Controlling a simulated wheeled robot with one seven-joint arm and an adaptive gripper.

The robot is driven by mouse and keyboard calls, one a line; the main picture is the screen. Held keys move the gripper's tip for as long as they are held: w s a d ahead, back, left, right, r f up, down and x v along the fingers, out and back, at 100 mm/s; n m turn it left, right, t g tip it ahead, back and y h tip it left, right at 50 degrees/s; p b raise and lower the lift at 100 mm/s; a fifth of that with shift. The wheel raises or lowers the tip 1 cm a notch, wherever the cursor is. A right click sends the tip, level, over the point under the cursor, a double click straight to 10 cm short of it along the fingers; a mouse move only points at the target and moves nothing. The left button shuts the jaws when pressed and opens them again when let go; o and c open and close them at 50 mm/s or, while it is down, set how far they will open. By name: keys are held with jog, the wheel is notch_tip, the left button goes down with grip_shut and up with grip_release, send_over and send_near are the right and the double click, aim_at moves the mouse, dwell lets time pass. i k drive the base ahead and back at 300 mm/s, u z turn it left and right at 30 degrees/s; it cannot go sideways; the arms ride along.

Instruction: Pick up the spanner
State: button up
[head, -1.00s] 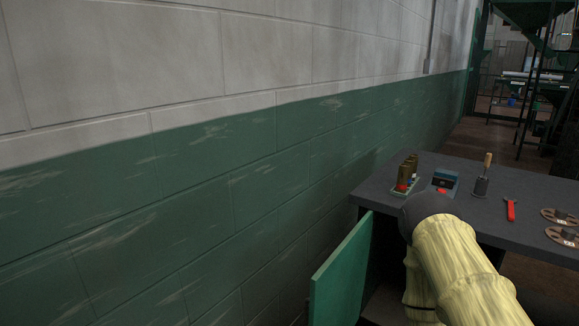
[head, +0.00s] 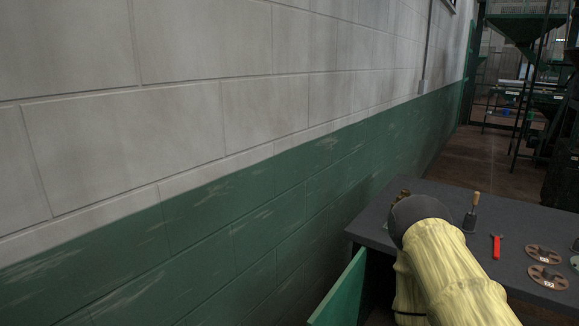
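A small red tool (head: 496,245), which looks like the spanner, lies on the dark grey bench top (head: 520,221) in the head view, to the right of my arm. Its details are too small to make out. My arm, in a pale yellow sleeve, reaches up from the lower right and covers part of the bench. My gripper is not visible in this view.
A wooden-handled tool in a dark holder (head: 472,213) stands behind the red tool. Two brown discs (head: 544,254) (head: 548,277) lie to its right. A green cabinet door (head: 342,292) hangs open at the front left. A block wall (head: 215,235) runs along the left.

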aim_at(497, 245)
jog(key=z, duration=0.85)
jog(key=i, duration=0.1)
jog(key=z, duration=2.25)
jog(key=i, duration=0.9)
jog(key=u, duration=2.2)
